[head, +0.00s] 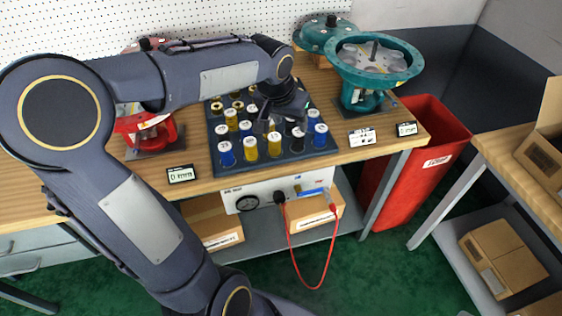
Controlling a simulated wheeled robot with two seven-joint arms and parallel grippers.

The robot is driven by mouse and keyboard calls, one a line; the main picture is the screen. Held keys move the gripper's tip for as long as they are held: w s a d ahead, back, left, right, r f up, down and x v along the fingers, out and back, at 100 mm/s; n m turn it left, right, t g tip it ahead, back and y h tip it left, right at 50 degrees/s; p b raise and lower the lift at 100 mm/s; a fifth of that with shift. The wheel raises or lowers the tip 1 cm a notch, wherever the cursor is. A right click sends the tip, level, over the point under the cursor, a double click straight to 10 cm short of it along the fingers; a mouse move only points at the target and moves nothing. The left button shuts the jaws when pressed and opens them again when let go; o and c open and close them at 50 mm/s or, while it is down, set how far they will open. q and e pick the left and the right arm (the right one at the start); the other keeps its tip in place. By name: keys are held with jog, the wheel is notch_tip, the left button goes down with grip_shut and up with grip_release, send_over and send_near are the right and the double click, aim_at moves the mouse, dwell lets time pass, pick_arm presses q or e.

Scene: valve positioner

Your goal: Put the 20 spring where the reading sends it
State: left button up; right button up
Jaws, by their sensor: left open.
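A dark tray (213,140) on the wooden bench holds several blue, yellow and black springs with white-labelled tops. The labels are too small to read, so I cannot tell which is the 20 spring. My left gripper (282,112) is open above the tray's right half, and it and the arm hide some springs behind. A teal actuator (374,67) with an open bowl stands right of the tray. A red actuator (150,132) stands on the left, partly hidden by my arm. A small display (180,174) in front of it seems to read 0 mm. My right gripper is out of view.
Another small display (406,129) and a marked card (361,137) lie by the teal actuator. A teal cover (325,33) stands behind. A red scrap bin (418,165) stands right.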

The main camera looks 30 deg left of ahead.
pick_arm(q)
jog(key=s+d+f+h, duration=0.1)
jog(key=s+d, duration=0.2)
jog(key=s, duration=0.4)
jog(key=s+d+f+h, duration=0.1)
jog(key=s+d, duration=0.2)
jog(key=s, duration=0.4)
jog(key=s+d+f+t+h, duration=0.1)
jog(key=s+d+h, duration=0.1)
jog(key=s+d, duration=0.2)
jog(key=s, duration=0.3)
jog(key=shift+s, duration=0.15)
jog(key=shift+a, duration=0.1)
notch_tip(320, 180, up, 2)
jog(key=shift+p, duration=1.05)
